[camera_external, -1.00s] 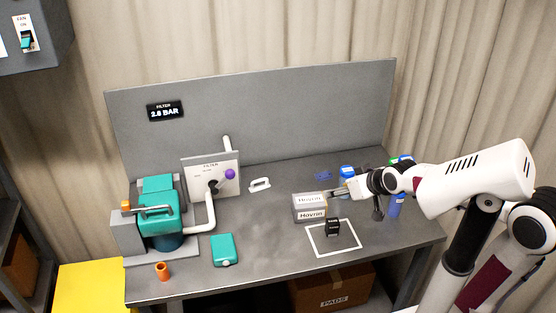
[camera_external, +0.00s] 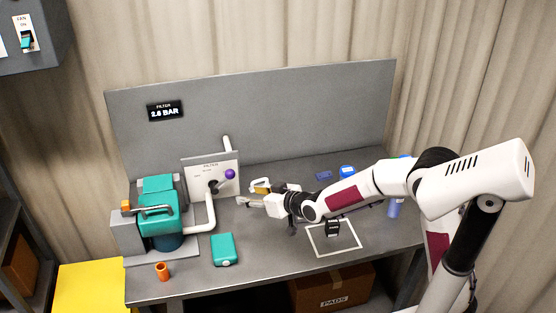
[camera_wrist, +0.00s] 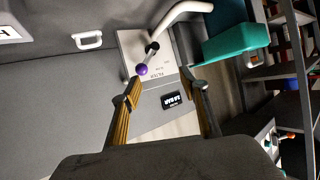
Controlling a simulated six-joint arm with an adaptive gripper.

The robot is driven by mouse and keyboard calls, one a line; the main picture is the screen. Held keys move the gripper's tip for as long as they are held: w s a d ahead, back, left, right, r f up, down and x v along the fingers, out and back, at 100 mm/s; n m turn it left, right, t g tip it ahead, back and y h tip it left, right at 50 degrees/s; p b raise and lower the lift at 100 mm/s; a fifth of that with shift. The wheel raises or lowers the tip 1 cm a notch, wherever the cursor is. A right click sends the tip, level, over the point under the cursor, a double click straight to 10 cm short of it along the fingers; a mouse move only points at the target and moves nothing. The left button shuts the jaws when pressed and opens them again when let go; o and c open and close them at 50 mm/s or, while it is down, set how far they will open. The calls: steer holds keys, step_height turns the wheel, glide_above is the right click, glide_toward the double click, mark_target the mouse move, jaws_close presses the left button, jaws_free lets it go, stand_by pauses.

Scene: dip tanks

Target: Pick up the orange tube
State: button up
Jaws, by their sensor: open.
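The orange tube (camera_external: 162,271) stands upright near the front left edge of the table in the external view. I cannot make it out in the wrist view. My gripper (camera_external: 257,194) is open and empty over the middle of the table, to the right of the tube and well apart from it. In the wrist view my gripper's two fingers (camera_wrist: 163,98) are spread, with the filter panel seen beyond them.
The filter panel (camera_external: 198,166) with a purple-knobbed lever (camera_external: 230,174) stands between my gripper and the teal pump unit (camera_external: 160,222). A teal case (camera_external: 224,249) lies right of the tube.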

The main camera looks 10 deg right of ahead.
steer(key=s+a+f+n+y, duration=0.15)
steer(key=a+f, duration=0.25)
steer(key=a, duration=0.5)
steer(key=n+t+y, duration=0.1)
steer(key=n+y, duration=0.1)
steer(key=y, duration=0.3)
glide_toward(166, 272)
steer(key=shift+h, duration=0.25)
steer(key=w, duration=0.1)
steer(key=w+a, duration=0.2)
steer(key=shift+w+a+r, duration=0.2)
steer(key=shift+w+r, duration=0.05)
steer(key=shift+r, duration=0.1)
steer(key=shift+s+a+f+n, duration=0.2)
steer(key=shift+s+f+n, duration=0.05)
steer(key=shift+s, duration=0.15)
steer(key=shift+x, duration=1.3)
steer(key=shift+x, duration=2.55)
